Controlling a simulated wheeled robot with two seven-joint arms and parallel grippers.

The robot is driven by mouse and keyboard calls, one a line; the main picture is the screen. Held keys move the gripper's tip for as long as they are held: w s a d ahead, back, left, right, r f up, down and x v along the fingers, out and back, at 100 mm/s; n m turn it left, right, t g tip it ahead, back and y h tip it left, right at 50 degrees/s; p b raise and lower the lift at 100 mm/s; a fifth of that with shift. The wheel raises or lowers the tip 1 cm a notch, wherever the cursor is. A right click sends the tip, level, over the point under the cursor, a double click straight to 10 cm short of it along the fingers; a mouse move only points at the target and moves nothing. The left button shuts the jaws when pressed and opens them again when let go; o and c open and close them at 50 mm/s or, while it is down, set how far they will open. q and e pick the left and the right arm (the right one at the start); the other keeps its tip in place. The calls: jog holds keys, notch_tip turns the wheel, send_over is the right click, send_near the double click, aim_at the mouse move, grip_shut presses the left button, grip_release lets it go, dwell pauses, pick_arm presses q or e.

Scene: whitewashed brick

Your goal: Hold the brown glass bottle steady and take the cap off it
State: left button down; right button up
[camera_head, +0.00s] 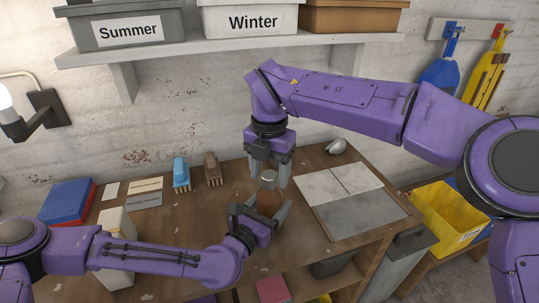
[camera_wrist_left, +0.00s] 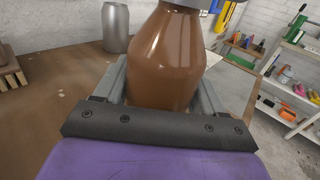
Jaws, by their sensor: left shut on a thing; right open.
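The brown glass bottle (camera_head: 268,202) stands upright on the wooden workbench. It fills the middle of the left wrist view (camera_wrist_left: 165,65). My left gripper (camera_head: 264,217) is shut on the bottle's body from the side, one finger on each side of it. The cap (camera_head: 268,175) sits at the top of the bottle and is only partly visible. My right gripper (camera_head: 269,177) points down from above and is open, with its fingers on either side of the cap. I cannot tell if they touch it. The cap's edge is cut off in the left wrist view.
Grey tiles (camera_head: 358,207) lie right of the bottle. A pale box (camera_head: 116,232) and a blue-red box (camera_head: 68,201) are at left. A shelf (camera_head: 230,48) with labelled bins hangs above.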

jog(key=shift+f, duration=0.35)
jog(key=shift+c, duration=0.3)
jog(key=c, duration=1)
jog(key=n, duration=0.4)
jog(key=shift+n, duration=0.4)
jog(key=shift+c, duration=0.2)
jog(key=n, duration=0.6)
jog(key=shift+n, duration=0.3)
jog(key=shift+r, duration=0.2)
jog(key=shift+r, duration=0.95)
